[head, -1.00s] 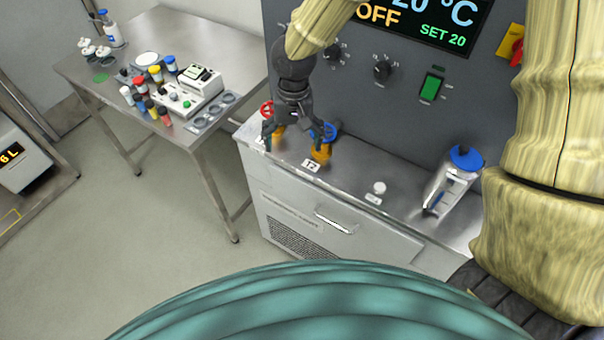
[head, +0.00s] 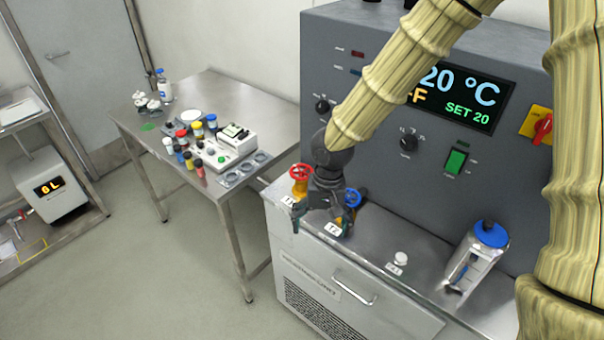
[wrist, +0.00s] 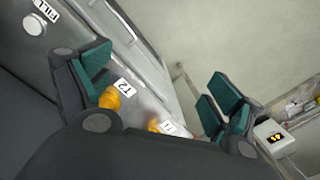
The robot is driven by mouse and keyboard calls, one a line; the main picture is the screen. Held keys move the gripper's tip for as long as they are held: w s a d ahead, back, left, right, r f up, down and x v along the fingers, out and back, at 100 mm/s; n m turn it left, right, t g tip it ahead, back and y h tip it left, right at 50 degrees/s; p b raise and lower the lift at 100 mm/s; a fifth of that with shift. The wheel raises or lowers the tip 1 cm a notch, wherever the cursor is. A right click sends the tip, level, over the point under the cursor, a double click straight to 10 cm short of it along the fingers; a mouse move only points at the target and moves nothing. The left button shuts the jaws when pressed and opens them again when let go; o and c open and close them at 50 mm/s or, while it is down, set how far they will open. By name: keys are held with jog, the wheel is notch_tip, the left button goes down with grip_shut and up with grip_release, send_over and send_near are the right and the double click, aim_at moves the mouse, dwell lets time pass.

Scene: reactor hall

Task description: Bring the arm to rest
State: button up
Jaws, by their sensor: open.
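My gripper (head: 321,226) is dark grey with green finger pads. In the head view it hangs at the end of my pale ribbed arm, over the front edge of the grey machine's metal ledge (head: 375,250). It is between and in front of the red-handled valve (head: 300,174) and the blue-handled valve (head: 350,197), and partly hides the blue one. In the wrist view the fingers (wrist: 160,98) are spread apart with nothing held between them. The yellow valve bodies T2 (wrist: 110,98) and T1 (wrist: 153,122) show there. I cannot tell whether a finger touches a valve.
The machine's panel has a display (head: 460,95), a green switch (head: 455,161) and a red-yellow knob (head: 541,127). A blue-capped container (head: 476,258) stands on the ledge at right. A steel table (head: 215,92) with bottles is at left. The floor (head: 150,270) in front is clear.

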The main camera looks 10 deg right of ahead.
jog(key=s+a+f+y+b, duration=0.2)
jog(key=s+f+b, duration=0.35)
jog(key=f, duration=1.05)
jog(key=s+d+f+n+h+b, duration=0.1)
jog(key=s+d+f, duration=0.3)
jog(key=s+f, duration=0.6)
jog(key=s+d+f+n+h+b, duration=0.1)
jog(key=s+d+f+b, duration=0.3)
jog(key=s+f, duration=0.6)
notch_tip(320, 180, down, 3)
jog(key=shift+d+f+n+t+h, duration=0.2)
jog(key=shift+d+n+t+h, duration=0.1)
jog(key=shift+d+n+h, duration=0.1)
jog(key=shift+c, duration=0.2)
